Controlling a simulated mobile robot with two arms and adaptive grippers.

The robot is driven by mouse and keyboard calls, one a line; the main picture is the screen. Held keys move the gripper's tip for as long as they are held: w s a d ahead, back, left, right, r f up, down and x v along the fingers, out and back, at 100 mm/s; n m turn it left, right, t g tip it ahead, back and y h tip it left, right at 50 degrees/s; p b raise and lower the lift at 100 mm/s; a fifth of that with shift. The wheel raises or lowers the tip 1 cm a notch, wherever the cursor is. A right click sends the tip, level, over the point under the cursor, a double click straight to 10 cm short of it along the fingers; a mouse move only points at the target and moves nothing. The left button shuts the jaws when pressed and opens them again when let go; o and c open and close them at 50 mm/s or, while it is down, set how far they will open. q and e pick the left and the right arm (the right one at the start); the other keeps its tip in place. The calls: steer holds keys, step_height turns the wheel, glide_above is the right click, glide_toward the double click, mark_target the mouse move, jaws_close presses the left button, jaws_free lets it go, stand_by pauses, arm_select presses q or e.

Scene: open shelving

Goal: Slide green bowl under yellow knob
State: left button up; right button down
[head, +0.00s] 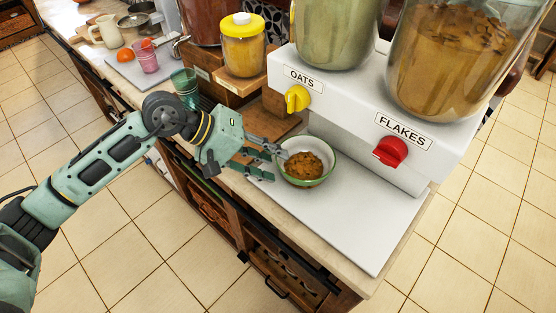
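The green bowl (306,181), with a green rim and pale inside, holds brown flakes and sits upright on the white base of the dispenser. It is in front of the dispenser, between and below the two knobs. The yellow knob (297,98) is under the OATS label, up and slightly left of the bowl. My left gripper (278,165) is at the bowl's left side. Its fingers are spread apart, with the tips at the rim; I cannot tell whether they touch it. My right gripper is not in view.
A red knob (390,151) is under the FLAKES label. The white base (362,220) is clear right of the bowl. A yellow-lidded jar (243,50) and a green glass (185,84) stand to the left. The counter's front edge runs below my gripper.

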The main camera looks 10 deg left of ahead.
arm_select(q)
steer(key=v, duration=0.9)
steer(key=shift+a, duration=0.2)
